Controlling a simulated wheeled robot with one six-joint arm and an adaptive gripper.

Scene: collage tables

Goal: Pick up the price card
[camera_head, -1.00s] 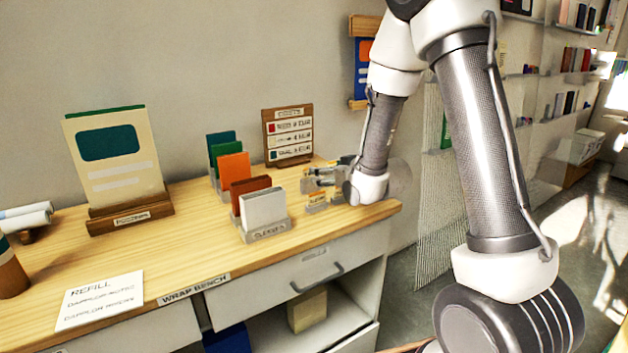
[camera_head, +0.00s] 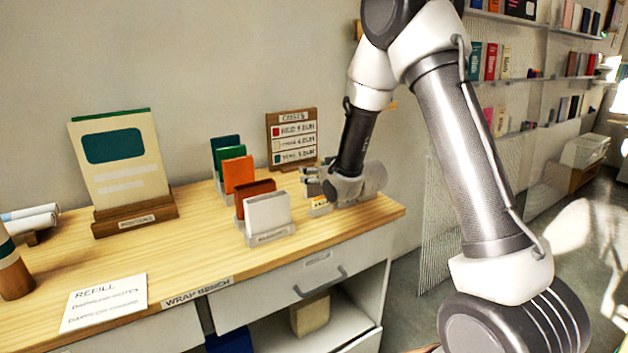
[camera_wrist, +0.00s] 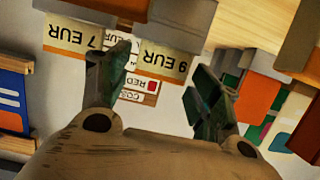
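In the wrist view, upside down, a cream price card reading "9 EUR" (camera_wrist: 166,64) stands in a grey holder (camera_wrist: 180,22). A second price card reading "7 EUR" (camera_wrist: 72,38) is to its left, partly covered by a finger. A small price card with an orange strip (camera_head: 319,204) shows on the bench in the head view; its text is too small to read. My gripper (camera_head: 309,175) is low over the bench's right end, beside that card. In the wrist view its dark fingers are apart, with nothing seen gripped between them.
The bench (camera_head: 190,265) carries a row of coloured cards in holders, with a white card (camera_head: 267,214) at its front. A wooden costs board (camera_head: 291,139) stands behind my gripper. A large poster stand (camera_head: 122,165) and refill sheet (camera_head: 104,300) are left. Bare wood lies between.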

